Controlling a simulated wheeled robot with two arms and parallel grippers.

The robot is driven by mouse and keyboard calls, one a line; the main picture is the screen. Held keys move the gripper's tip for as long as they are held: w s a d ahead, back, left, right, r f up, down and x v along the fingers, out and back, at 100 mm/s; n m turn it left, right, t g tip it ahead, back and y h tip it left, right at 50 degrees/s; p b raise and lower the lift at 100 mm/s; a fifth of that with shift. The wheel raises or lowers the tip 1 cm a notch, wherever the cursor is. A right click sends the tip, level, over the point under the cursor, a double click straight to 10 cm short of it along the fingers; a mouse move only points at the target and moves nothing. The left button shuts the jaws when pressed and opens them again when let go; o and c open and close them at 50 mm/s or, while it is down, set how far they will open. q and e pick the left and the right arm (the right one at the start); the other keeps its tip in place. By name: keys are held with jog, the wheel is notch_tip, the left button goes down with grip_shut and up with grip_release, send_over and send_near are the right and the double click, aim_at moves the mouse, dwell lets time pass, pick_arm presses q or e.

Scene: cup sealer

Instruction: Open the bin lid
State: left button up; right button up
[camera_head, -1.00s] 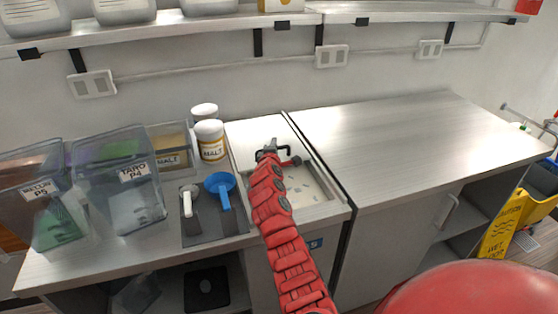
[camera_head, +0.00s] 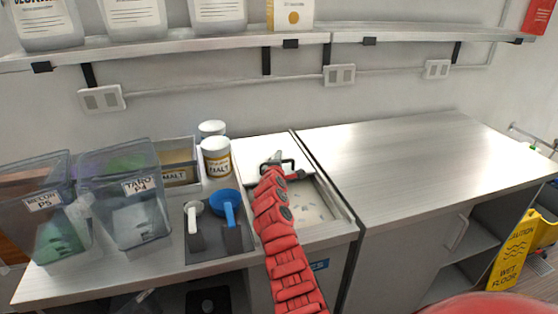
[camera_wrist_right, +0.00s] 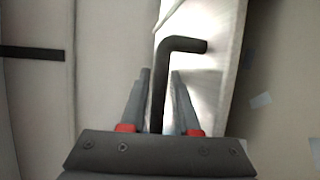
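The bin (camera_head: 345,212) is set into the steel counter and stands partly open, with pale pieces inside. Its white lid (camera_head: 247,155) is at the back left of the opening and looks tilted in the right wrist view (camera_wrist_right: 203,65). A black bent handle (camera_wrist_right: 182,45) sits on the lid. My right gripper (camera_head: 274,168) reaches over the bin from the front. In the right wrist view its fingers (camera_wrist_right: 160,95) stand close on both sides of the handle, shut around it; exact contact is hard to see. My left gripper is out of view.
Left of the bin are a blue scoop (camera_head: 226,199) and a white scoop (camera_head: 192,209) on a dark mat, malt jars (camera_head: 216,157) and clear labelled containers (camera_head: 125,205). The right counter (camera_head: 420,155) is bare. A shelf (camera_head: 200,43) runs above.

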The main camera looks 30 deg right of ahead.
jog(key=shift+s+a+r, duration=0.15)
jog(key=shift+s+a, duration=0.1)
jog(key=shift+s, duration=0.15)
jog(key=b+v, duration=0.1)
jog(key=v, duration=1.5)
jog(key=shift+s+a+b, duration=0.15)
jog(key=shift+a+b, duration=0.1)
jog(key=shift+b, duration=0.15)
